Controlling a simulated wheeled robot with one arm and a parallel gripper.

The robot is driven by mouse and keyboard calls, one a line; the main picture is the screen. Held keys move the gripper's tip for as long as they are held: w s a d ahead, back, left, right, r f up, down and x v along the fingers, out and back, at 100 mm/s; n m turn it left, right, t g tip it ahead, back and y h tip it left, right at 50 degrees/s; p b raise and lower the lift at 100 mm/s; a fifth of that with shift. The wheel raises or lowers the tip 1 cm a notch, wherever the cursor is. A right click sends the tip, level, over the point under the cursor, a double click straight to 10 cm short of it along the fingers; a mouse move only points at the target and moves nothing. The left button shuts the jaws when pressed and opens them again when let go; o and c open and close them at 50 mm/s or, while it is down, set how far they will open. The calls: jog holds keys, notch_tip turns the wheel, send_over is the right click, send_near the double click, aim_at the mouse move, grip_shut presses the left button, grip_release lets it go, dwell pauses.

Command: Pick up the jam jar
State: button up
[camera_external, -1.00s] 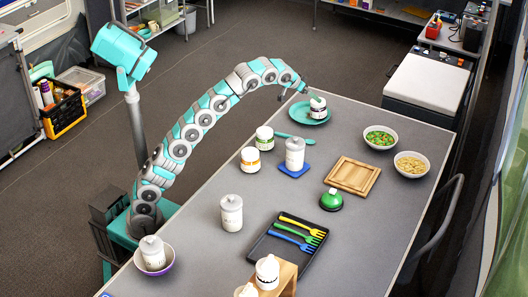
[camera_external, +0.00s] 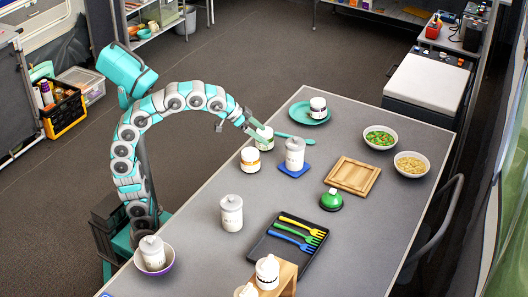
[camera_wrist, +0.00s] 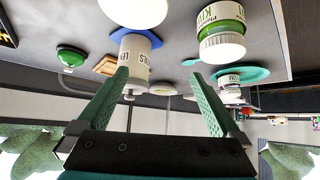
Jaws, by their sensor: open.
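Three white-lidded jars stand on the grey table: a dark-labelled jar (camera_external: 318,107) on the teal plate, a green-labelled jar (camera_external: 265,142), and an orange-labelled jar (camera_external: 250,160). No label can be clearly read as jam. My gripper (camera_external: 262,131) is open beside the green-labelled jar, partly covering it in the external view. In the upside-down wrist view, the space between my fingers (camera_wrist: 158,76) is empty. There the green-labelled jar (camera_wrist: 222,38) is right of the fingers, with the dark-labelled jar (camera_wrist: 230,90) beyond. A white lid (camera_wrist: 135,10) is cut off at the top edge.
A grey-white canister (camera_external: 295,153) stands on a blue coaster close by, and another canister (camera_external: 231,212) nearer the front. The teal plate (camera_external: 300,112), a wooden board (camera_external: 353,176), a green-domed object (camera_external: 331,200), and a black fork tray (camera_external: 265,247) also occupy the table.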

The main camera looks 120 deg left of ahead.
aim_at(250, 152)
jog(key=shift+m, duration=0.5)
jog(key=s+d+f, duration=0.1)
jog(key=d, duration=0.1)
jog(key=s+d+f+b, duration=0.1)
jog(key=d, duration=0.1)
jog(key=s+d+f, duration=0.1)
jog(key=d, duration=0.1)
jog(key=shift+s+d+f, duration=0.15)
jog(key=shift+s+d, duration=0.1)
jog(key=shift+d, duration=0.05)
jog(key=shift+b+x, duration=0.35)
jog(key=shift+x, duration=1.05)
jog(key=x, duration=0.4)
jog(key=shift+s+d+f+b, duration=0.15)
jog(key=shift+d+f+b, duration=0.05)
jog(key=shift+f+b, duration=0.2)
jog(key=shift+w+a+f, duration=0.15)
jog(key=shift+w+f, duration=0.05)
jog(key=shift+w, duration=0.05)
jog(key=shift+c, duration=0.2)
jog(key=c, duration=1.5)
jog(key=shift+o, duration=0.2)
jog(key=shift+r, duration=0.1)
